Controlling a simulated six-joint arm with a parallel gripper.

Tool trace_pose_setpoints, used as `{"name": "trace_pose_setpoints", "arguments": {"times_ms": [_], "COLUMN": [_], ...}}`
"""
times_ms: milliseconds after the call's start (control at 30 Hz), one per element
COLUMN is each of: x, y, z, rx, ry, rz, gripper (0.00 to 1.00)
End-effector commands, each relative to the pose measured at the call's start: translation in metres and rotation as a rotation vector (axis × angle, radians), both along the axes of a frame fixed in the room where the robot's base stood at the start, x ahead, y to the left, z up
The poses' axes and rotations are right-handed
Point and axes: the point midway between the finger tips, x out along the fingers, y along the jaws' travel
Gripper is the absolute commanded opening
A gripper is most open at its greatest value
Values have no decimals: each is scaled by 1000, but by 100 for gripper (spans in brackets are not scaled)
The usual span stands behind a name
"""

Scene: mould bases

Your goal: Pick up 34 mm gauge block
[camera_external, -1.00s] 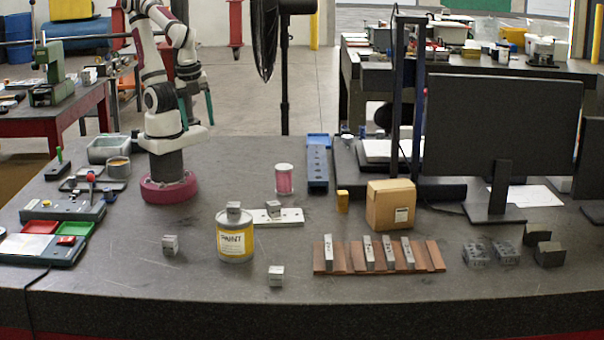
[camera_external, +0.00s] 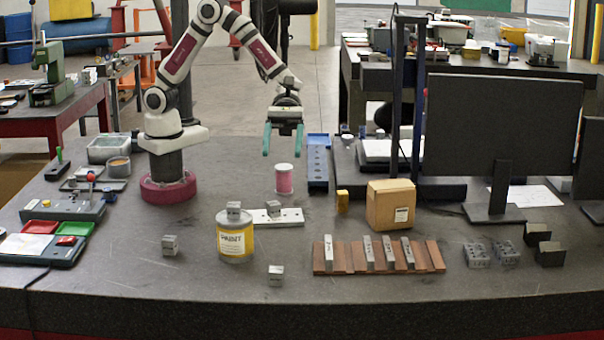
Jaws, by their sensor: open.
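Several grey gauge blocks stand in a brown slotted rack (camera_external: 438,257) at the front centre-right of the table. They include a leftmost block (camera_external: 328,250), a second block (camera_external: 368,252), a third block (camera_external: 388,252) and a right block (camera_external: 407,252). Their markings are too small to read, so I cannot tell which is 34 mm. My gripper (camera_external: 283,154) is open and empty, with teal fingers pointing down. It is above and behind the rack, to its left, near the pink spool.
A pink spool (camera_external: 284,180) and a blue holed bar (camera_external: 317,168) stand behind the rack. A paint can (camera_external: 235,240) and small metal cubes (camera_external: 275,275) are left. The table front is clear.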

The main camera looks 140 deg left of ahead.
Motion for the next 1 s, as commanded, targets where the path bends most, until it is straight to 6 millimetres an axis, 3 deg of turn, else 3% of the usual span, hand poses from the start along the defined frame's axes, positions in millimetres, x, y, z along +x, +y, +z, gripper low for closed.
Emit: {"name": "trace_pose_setpoints", "arguments": {"times_ms": [33,100,200,300,433,700,1000], "x": [-2,-3,-2,-2,5,50,83], "y": [-3,-3,-4,-4,-13,-65,-98], "z": [-38,-80,-129,-163,-181,-208,-224], "rx": [-8,-3,2,5,7,7,7], "ry": [16,10,5,1,-4,-4,-5], "rz": [-5,-7,-9,-12,-16,-18,-18], "gripper": [72,72,72,72,72,72,72]}}
